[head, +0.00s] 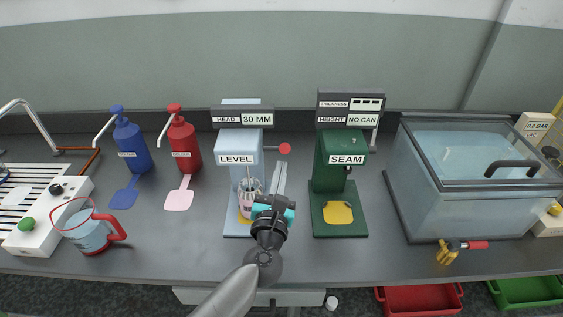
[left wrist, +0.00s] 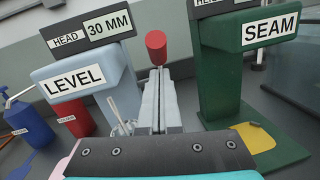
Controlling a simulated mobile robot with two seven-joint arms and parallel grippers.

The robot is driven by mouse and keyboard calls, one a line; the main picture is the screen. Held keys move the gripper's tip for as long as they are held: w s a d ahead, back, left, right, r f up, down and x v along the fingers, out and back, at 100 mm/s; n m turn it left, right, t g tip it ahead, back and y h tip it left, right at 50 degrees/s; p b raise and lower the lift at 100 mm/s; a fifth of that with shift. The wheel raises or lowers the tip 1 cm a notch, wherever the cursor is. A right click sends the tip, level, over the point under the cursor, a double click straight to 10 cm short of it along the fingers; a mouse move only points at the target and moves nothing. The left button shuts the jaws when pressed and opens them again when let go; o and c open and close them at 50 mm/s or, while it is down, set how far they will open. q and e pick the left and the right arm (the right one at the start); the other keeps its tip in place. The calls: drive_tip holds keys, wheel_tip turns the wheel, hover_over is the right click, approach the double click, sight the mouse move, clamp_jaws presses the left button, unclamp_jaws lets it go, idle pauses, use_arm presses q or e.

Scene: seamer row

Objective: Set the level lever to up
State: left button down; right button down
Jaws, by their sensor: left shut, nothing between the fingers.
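The light blue level machine (head: 238,148) stands at the middle of the bench, with a LEVEL label and a head display reading 30 MM. Its lever is a thin arm sticking out from the right side, roughly level, with a red knob (head: 285,148). The red knob (left wrist: 156,46) also shows in the left wrist view, just beyond the fingertips. My left gripper (head: 280,168) is shut and empty, pointing up just below the knob; whether they touch I cannot tell. A pinkish can (head: 247,200) stands in the machine, partly hidden by my gripper. My right gripper is not in view.
The green seam machine (head: 331,165) stands close on the right. Blue (head: 132,145) and red (head: 184,145) pump bottles stand left, with a measuring jug (head: 88,232) in front. A glass-lidded tank (head: 455,200) and a brass-coloured tool (head: 447,252) are at right.

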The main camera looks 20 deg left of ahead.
sight(282, 150)
use_arm(q)
drive_tip(key=shift+w+r, duration=0.35)
drive_tip(key=shift+r, duration=0.1)
drive_tip(key=shift+g, duration=0.8)
drive_tip(key=r+p, duration=0.1)
drive_tip(key=p, duration=0.1)
drive_tip(key=w+r+p, duration=0.1)
drive_tip(key=p, duration=0.2)
drive_tip(key=r+p, duration=0.1)
drive_tip(key=p, duration=0.2)
drive_tip(key=shift+w+a+r, duration=0.25)
drive_tip(key=shift+w+r, duration=0.05)
drive_tip(key=shift+w, duration=0.1)
drive_tip(key=shift+w+a+r+p, duration=0.15)
drive_tip(key=shift+w+r+p, duration=0.3)
drive_tip(key=shift+r+p, duration=0.15)
drive_tip(key=shift+w+a+r+p, duration=0.15)
drive_tip(key=shift+w+r+p, duration=0.25)
drive_tip(key=shift+w, duration=0.2)
drive_tip(key=shift+w+a+r+p, duration=0.15)
drive_tip(key=shift+w+r+p, duration=0.15)
drive_tip(key=shift+w+r, duration=0.25)
drive_tip(key=shift+w+a+r+p, duration=0.25)
drive_tip(key=shift+w+r, duration=0.1)
drive_tip(key=shift+w, duration=0.4)
drive_tip(key=shift+w+a+r+p, duration=0.2)
drive_tip(key=shift+w+r, duration=0.1)
drive_tip(key=shift+w, duration=0.45)
